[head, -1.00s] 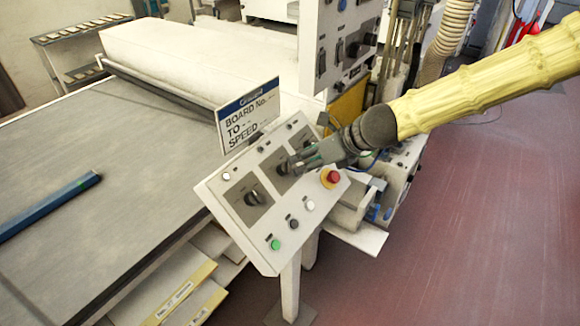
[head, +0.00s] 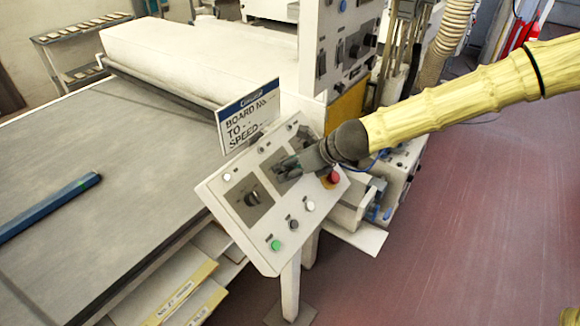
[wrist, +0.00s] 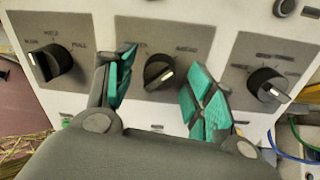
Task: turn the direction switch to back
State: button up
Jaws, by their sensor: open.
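Three black rotary knobs on dark plates cross the wrist view: a left knob (wrist: 50,64), a middle knob (wrist: 159,73) and a right knob (wrist: 267,86). Their labels are too blurred for me to tell surely which is the direction switch. The middle knob's white mark points up and right. My gripper (wrist: 164,92) is open, its green-padded fingers on either side of the middle knob; I cannot tell whether they touch it. In the head view my gripper (head: 283,168) is over the panel's middle plate and hides its knob. The left-hand knob (head: 252,197) shows clear.
The sloped control panel (head: 222,205) also carries a green button (head: 275,244), a black button (head: 293,224), a white button (head: 310,206) and a red stop button (head: 332,178) close under my gripper. A sign (head: 249,116) stands behind the panel. Open floor (head: 460,240) lies right.

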dwell(0.3)
jog(key=c, duration=1)
jog(key=shift+c, duration=0.2)
jog(key=shift+n, duration=0.3)
jog(key=n, duration=0.3)
jog(key=shift+n, duration=0.3)
jog(key=n, duration=0.4)
jog(key=shift+w+a+n+h, duration=0.1)
jog(key=shift+n+h, duration=0.2)
jog(key=n+b, duration=0.1)
jog(key=n, duration=0.3)
jog(key=shift+n+b, duration=0.75)
jog(key=shift+n, duration=1.65)
